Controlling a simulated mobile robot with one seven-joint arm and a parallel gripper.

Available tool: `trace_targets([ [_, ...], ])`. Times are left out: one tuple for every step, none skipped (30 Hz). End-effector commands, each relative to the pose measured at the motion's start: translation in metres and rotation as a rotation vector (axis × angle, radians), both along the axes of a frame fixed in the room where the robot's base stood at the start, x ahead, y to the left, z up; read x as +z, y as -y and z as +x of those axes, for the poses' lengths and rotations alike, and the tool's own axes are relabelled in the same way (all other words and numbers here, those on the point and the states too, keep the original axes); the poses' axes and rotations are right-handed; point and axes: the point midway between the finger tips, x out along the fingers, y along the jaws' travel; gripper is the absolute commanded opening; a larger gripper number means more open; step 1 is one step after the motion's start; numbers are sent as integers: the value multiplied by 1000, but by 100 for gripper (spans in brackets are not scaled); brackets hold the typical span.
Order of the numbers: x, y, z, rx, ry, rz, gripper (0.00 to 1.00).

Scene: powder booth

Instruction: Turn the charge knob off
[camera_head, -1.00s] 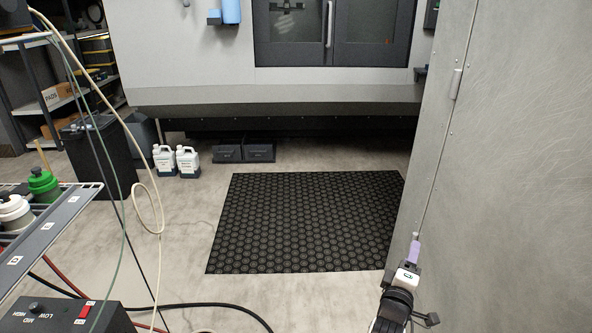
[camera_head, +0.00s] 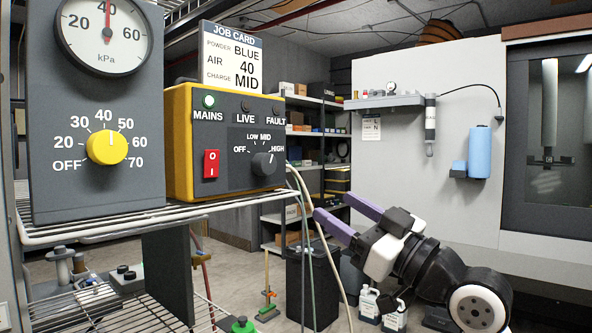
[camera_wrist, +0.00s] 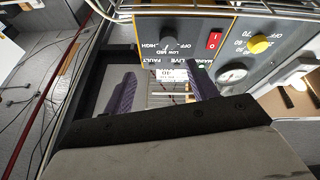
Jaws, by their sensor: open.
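The charge knob (camera_head: 264,163) is a dark round knob on the yellow-framed control box (camera_head: 180,150). Its labels run OFF, LOW, MID, HIGH, and its pointer appears turned to the right, towards HIGH. The knob also shows upside down in the wrist view (camera_wrist: 169,45). My gripper (camera_head: 338,207) is open and empty, its two purple fingers apart, to the right of the box and lower than the knob. In the wrist view my gripper (camera_wrist: 163,90) has the box beyond its fingertips, touching nothing that I can see.
A yellow air knob (camera_head: 106,147) sits on the grey gauge panel (camera_head: 90,185) left of the box. A red rocker switch (camera_head: 211,164) is beside the charge knob. The job card (camera_head: 231,58) stands above. Hoses (camera_head: 305,210) hang between the wire shelf (camera_head: 130,226) and my gripper.

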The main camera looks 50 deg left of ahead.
Motion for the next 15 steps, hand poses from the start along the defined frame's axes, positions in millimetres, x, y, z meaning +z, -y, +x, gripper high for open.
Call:
trace_targets([
  [4, -3, -9, 31, -3, -6, 58],
  [6, -5, -13, 42, -4, -9, 58],
  [8, -7, -16, 52, -7, -11, 58],
  [9, -9, -17, 55, -8, -11, 58],
  [10, -12, -17, 57, -8, -12, 58],
  [12, -16, -17, 56, -9, -12, 58],
  [14, -19, -18, 55, -9, -11, 58],
  [16, -24, -18, 54, -8, -11, 58],
  [19, -30, -19, 55, -8, -12, 58],
  [22, -36, -20, 55, -8, -12, 58],
  [25, -42, -20, 55, -9, -11, 58],
  [28, -50, -21, 54, -8, -12, 58],
  [31, -56, -23, 54, -7, -12, 58],
  [33, -62, -23, 53, -7, -12, 58],
  [37, -70, -24, 53, -8, -11, 58],
])
